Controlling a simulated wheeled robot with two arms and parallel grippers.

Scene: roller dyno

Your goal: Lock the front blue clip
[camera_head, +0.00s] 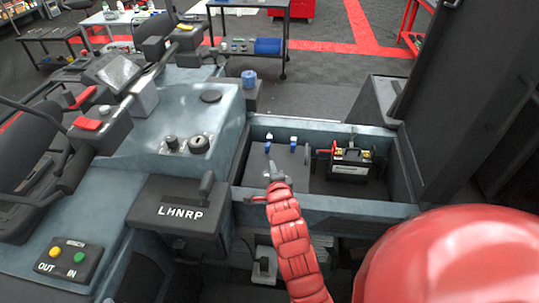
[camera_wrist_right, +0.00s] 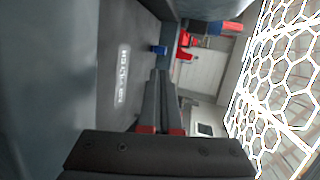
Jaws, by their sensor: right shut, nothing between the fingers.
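Two small blue clips, one on the left (camera_head: 267,147) and one on the right (camera_head: 293,148), show on the dark grey box (camera_head: 290,172) inside the open compartment. They are too small to tell whether they are locked. My right gripper (camera_head: 273,166) is over the box, just below the left clip in the picture, with its fingers shut and empty. In the right wrist view the shut fingers (camera_wrist_right: 161,88) point toward a blue clip (camera_wrist_right: 159,50); a gap seems to lie between them. My left gripper is not in view.
A black battery (camera_head: 352,162) with a red part stands right of the box. The compartment's blue-grey rim (camera_head: 345,207) surrounds both. A tall dark panel (camera_head: 470,90) rises at the right. The LHNRP lever console (camera_head: 180,212) is at the left.

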